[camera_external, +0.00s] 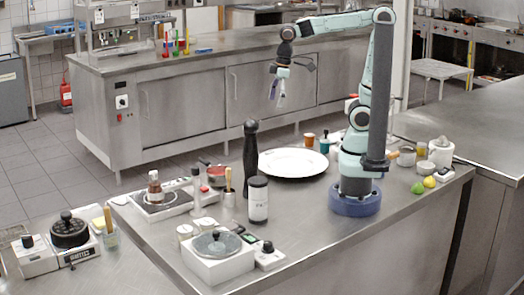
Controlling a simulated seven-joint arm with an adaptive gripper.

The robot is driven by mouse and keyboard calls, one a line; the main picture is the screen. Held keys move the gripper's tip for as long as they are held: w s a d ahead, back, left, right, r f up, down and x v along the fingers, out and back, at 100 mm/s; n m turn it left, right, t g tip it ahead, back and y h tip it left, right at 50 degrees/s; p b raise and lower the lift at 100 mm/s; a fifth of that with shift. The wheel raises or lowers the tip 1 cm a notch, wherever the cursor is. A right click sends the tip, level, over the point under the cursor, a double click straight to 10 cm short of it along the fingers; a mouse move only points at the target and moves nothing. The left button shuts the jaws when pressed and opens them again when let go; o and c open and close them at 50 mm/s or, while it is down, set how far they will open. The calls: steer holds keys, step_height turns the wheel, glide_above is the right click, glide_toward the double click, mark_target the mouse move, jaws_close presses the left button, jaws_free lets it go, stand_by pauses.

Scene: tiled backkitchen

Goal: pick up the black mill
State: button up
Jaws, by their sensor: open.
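The black mill (250,158) stands upright on the steel counter, left of the large white plate (296,162) and behind a black jar with a pale label (258,199). It is tall and slim with a rounded knob on top. My gripper (275,102) hangs in the air above and to the right of the mill, pointing down. It is open and empty, and apart from everything on the counter. The lower part of the mill is partly hidden by the jar.
A hotplate with a bottle (154,188) and a red pan (216,175) stand left of the mill. A white appliance with a round lid (216,244) is at the front. Small cups (309,139) stand behind the plate. A lime (417,187) lies right of my base. The counter's front right is clear.

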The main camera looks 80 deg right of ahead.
glide_toward(250, 137)
steer(key=shift+w+d+f+g, duration=0.6)
steer(key=shift+w+d+f, duration=0.15)
steer(key=shift+w+d, duration=0.15)
steer(key=shift+g, duration=0.4)
step_height(250, 137, down, 9)
steer(key=shift+f, duration=0.1)
steer(key=c, duration=1)
